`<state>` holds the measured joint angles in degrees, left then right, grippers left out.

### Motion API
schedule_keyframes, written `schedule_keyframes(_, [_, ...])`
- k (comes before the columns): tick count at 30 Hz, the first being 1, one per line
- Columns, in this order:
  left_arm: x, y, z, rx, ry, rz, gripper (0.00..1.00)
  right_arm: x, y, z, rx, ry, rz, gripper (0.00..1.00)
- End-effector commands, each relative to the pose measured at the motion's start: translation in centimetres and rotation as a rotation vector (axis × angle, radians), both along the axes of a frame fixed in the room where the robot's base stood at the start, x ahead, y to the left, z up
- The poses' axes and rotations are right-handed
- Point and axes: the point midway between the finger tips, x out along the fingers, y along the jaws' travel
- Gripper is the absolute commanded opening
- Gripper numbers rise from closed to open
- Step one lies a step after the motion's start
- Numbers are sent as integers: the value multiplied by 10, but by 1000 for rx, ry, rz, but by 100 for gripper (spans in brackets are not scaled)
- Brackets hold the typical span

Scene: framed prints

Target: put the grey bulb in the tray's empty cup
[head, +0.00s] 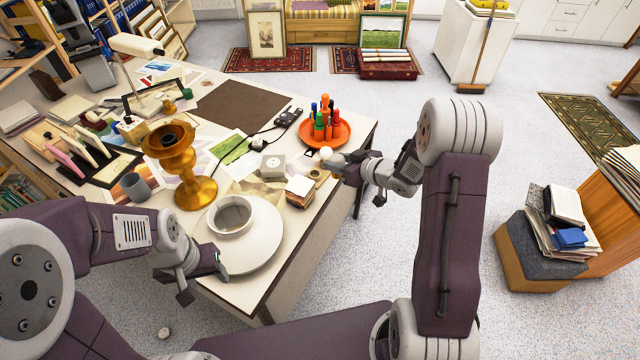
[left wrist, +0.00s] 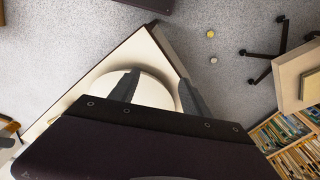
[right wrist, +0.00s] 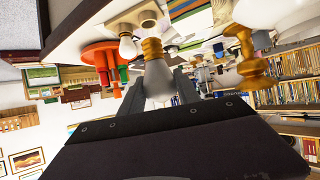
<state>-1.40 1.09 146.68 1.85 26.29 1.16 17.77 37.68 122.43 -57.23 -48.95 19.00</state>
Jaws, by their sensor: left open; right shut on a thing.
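My right gripper (right wrist: 160,92) is shut on the grey bulb (right wrist: 157,78), whose gold screw base points away from the fingers. In the head view the grey bulb (head: 337,160) is small at the right fingertips, by the table's right edge. A round orange tray (head: 342,131) with several orange, red, green and dark upright pieces stands just behind it; the tray also shows in the right wrist view (right wrist: 90,53). I cannot make out an empty cup in it. A white bulb (head: 326,152) is close beside the grey one. My left gripper (head: 214,264) is open and empty by the table's front edge.
A white bowl (head: 232,216) stands on a round white disc (head: 258,245) near the left gripper. A brown mat (head: 237,108) lies clear.

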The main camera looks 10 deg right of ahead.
Motion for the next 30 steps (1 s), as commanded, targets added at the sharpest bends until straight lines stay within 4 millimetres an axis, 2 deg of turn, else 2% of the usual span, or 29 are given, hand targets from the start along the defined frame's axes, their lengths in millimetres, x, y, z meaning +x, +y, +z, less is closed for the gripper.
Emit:
schedule_keyframes(5, [0, 0, -1, 0, 0, 0, 55, 13, 6, -9, 0, 2, 2, 0])
schedule_keyframes(12, [0, 0, -5, 0, 0, 0, 55, 73, 35, -50, 0, 1, 4, 0])
schedule_keyframes(16, [0, 0, -6, 0, 0, 0, 55, 96, 45, -64, 0, 1, 2, 0])
schedule_keyframes(23, [0, 0, -6, 0, 0, 0, 55, 107, 49, -70, 1, 0, 0, 0])
schedule_keyframes(30, [0, 0, -10, 0, 0, 0, 55, 106, 49, -107, 1, 2, -1, 0])
